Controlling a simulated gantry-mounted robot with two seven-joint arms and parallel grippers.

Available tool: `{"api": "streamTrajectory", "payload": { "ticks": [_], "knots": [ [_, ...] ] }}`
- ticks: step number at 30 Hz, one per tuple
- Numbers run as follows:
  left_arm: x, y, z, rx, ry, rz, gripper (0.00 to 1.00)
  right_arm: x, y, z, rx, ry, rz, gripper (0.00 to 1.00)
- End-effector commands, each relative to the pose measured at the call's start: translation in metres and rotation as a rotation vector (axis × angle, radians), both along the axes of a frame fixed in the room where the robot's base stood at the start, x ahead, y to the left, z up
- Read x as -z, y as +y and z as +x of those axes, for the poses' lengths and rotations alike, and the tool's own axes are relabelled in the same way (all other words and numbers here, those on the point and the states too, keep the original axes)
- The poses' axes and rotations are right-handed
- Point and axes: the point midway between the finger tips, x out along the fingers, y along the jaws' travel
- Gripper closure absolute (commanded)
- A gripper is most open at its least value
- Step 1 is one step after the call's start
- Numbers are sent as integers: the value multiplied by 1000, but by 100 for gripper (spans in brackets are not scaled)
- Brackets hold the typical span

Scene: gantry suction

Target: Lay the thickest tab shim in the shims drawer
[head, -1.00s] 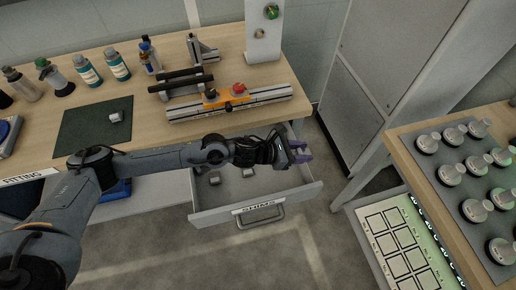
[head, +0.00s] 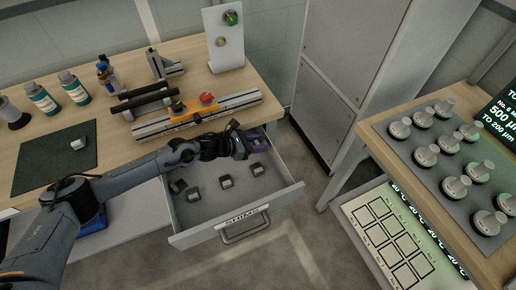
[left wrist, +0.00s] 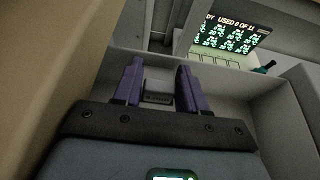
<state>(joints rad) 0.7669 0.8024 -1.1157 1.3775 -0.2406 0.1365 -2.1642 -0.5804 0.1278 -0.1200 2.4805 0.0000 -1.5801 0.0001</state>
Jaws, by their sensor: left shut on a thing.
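The open shims drawer (head: 285,196) hangs out below the bench, with a SHIMS label on its front. Several small grey tab shims lie on its floor, among them one at the middle (head: 226,182) and one nearer the gripper (head: 257,169). Another grey shim (head: 79,143) lies on the dark green mat. My left gripper (head: 257,142) is at the back right of the drawer, its purple fingers partly hidden by the wrist. In the left wrist view its fingers are shut on a small grey tab shim (left wrist: 158,91). Thickness cannot be compared here. My right gripper is not in view.
A rail fixture (head: 197,115) with an orange carriage and red knob lies along the bench edge. Bottles (head: 75,88) stand at the back left. A second table (head: 375,165) with several knobbed weights is at right. The drawer's front right floor is clear.

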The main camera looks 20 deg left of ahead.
Motion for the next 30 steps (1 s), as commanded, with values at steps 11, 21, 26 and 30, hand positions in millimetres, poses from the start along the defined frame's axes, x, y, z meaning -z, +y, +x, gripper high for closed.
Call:
{"api": "streamTrajectory", "payload": {
  "ticks": [11, 21, 26, 30],
  "knots": [
    [31, 0, 0, 0, 0, 0, 88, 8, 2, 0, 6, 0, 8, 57],
    [37, 0, 0, -1, 0, 0, 88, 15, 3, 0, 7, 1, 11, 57],
    [42, 0, 0, -1, 0, 0, 88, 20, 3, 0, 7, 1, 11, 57],
    [43, 0, 0, -1, 0, 0, 88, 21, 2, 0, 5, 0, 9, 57]
  ]
}}
